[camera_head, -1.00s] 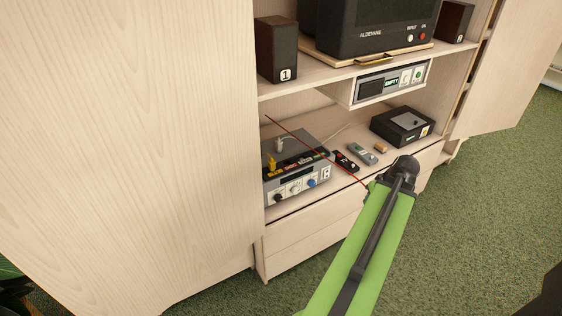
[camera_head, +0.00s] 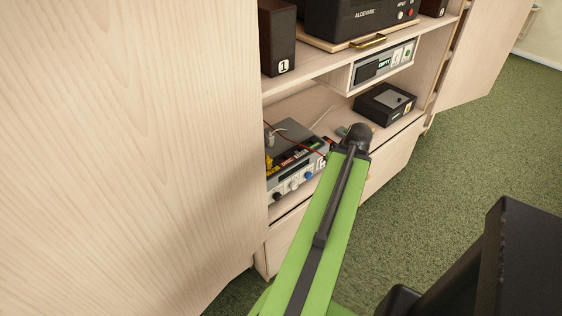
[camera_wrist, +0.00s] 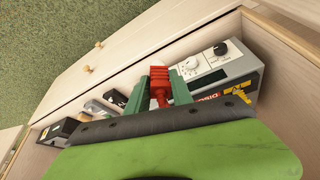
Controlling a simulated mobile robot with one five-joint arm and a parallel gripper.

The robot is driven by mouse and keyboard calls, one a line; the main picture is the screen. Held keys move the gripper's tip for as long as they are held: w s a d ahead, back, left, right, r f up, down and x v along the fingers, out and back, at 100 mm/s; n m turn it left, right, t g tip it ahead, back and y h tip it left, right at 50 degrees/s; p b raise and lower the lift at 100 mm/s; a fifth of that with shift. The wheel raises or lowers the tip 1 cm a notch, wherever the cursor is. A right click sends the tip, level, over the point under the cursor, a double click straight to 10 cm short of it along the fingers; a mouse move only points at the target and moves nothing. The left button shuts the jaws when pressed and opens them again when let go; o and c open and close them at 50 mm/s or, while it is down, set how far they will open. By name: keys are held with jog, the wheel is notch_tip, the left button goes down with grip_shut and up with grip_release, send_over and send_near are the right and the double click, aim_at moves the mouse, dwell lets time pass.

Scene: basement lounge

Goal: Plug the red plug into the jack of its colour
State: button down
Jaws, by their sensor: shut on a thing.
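My gripper (camera_wrist: 163,88) shows in the wrist view, its two green fingers shut on the red plug (camera_wrist: 159,77). It holds the plug over the shelf, close to the grey device. In the head view my arm hides the gripper and the plug, and a thin red cable (camera_head: 308,149) runs left from behind the arm. The grey device (camera_head: 291,181) with knobs stands on the shelf; it also shows in the wrist view (camera_wrist: 246,68). A yellow plug (camera_head: 269,163) is at its left, and a yellow piece shows in the wrist view (camera_wrist: 236,96). I cannot make out the red jack.
A black box (camera_head: 385,103) stands farther right on the shelf. A speaker (camera_head: 277,38) and a television (camera_head: 355,18) stand on the shelf above. Small items lie between device and box, partly behind my arm. The cabinet's large panel (camera_head: 130,150) fills the left.

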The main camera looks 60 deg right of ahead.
jog(key=w+d+n+y, duration=0.2)
jog(key=w+n, duration=0.1)
jog(key=n, duration=0.2)
jog(key=n+t, duration=0.1)
jog(key=n, duration=0.1)
send_over(279, 157)
jog(key=s, duration=0.2)
jog(key=shift+r, duration=0.2)
jog(key=f+b, duration=0.3)
jog(key=f, duration=0.1)
jog(key=shift+w+b, duration=0.3)
jog(key=shift+b, duration=0.05)
jog(key=shift+r, duration=0.2)
jog(key=c, duration=1.1)
grip_release()
